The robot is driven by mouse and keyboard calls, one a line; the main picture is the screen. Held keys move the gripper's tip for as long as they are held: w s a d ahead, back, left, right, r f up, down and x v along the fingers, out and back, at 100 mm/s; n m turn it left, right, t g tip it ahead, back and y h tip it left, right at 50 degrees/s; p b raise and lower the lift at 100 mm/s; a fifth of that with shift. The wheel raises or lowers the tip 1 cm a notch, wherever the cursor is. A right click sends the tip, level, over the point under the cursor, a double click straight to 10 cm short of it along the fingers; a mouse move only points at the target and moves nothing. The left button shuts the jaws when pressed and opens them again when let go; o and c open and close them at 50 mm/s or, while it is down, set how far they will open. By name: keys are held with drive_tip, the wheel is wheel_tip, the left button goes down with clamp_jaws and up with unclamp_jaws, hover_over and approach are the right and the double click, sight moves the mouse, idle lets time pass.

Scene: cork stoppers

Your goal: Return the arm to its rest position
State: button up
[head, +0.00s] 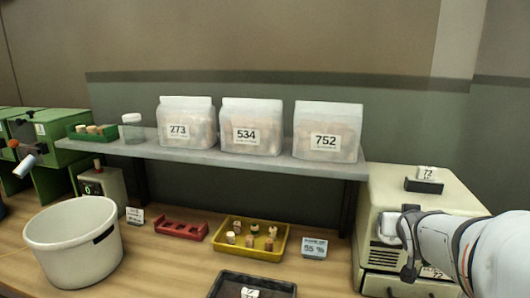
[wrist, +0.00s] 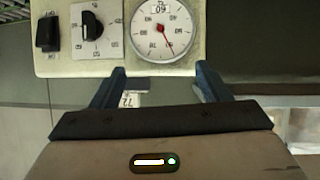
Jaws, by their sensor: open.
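My gripper (wrist: 158,80) is open in the wrist view, its two dark blue fingers apart with nothing between them. Past the fingertips is a cream panel with a round dial gauge (wrist: 162,28) with a red needle, and a black knob (wrist: 92,25). In the head view my white arm reaches in from the right, its end in front of the cream cabinet (head: 450,190). The arm hides part of the cabinet's front, and the fingertips are hard to make out there.
A grey shelf (head: 240,160) holds bags labelled 273 (head: 186,122), 534 (head: 251,126) and 752 (head: 327,131). On the wooden bench are a white bucket (head: 75,245), a red rack (head: 181,228), a yellow tray (head: 265,254) with several corks, and a black tray (head: 225,285).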

drive_tip(key=s+a+f+n+g+y, duration=0.1)
drive_tip(key=s+a+f+g, duration=0.3)
drive_tip(key=s+a, duration=0.4)
drive_tip(key=s+a+f+n+g+y, duration=0.2)
drive_tip(key=s+a+f+g+y, duration=0.1)
drive_tip(key=s+a, duration=0.6)
drive_tip(key=s+f+g, duration=0.1)
drive_tip(key=s, duration=0.1)
drive_tip(key=shift+s+f, duration=0.35)
drive_tip(key=shift+f, duration=0.05)
